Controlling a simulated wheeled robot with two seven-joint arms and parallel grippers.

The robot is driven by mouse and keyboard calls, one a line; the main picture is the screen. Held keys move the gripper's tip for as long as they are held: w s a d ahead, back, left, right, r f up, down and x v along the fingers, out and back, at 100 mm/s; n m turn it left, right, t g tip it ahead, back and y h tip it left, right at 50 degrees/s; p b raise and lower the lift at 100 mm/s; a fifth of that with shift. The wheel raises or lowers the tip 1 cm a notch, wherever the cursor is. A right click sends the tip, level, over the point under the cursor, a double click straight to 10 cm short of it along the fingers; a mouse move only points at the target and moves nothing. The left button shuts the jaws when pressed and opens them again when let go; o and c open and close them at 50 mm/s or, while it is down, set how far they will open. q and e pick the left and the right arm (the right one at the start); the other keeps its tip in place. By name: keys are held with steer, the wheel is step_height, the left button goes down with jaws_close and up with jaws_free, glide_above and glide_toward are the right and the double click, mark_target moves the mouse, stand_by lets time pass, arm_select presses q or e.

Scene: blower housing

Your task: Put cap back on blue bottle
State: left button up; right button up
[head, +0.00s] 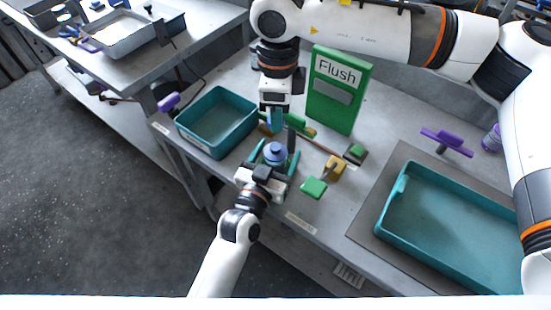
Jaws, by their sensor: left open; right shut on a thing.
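The blue bottle (274,154) stands near the front edge of the bench, its rounded blue top showing. My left gripper (275,160) is open, with its teal fingers on either side of the bottle. I cannot tell whether they touch it. My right gripper (275,128) points down just behind and above the bottle. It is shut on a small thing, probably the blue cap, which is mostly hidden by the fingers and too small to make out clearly.
A teal bin (217,122) stands left of the grippers. A green "Flush" board (338,90) stands behind on the right. A green block (313,188) and a yellow part (336,168) lie right of the bottle. A large teal tray (450,225) sits far right.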

arm_select(q)
steer(key=shift+w+d, duration=0.1)
steer(key=shift+w, duration=0.1)
steer(key=c, duration=1.5)
steer(key=shift+o, duration=0.2)
arm_select(e)
glide_above(277, 147)
steer(key=shift+f, duration=2.45)
steer(key=shift+f, duration=0.1)
steer(key=shift+f, duration=0.8)
steer(key=shift+f, duration=0.55)
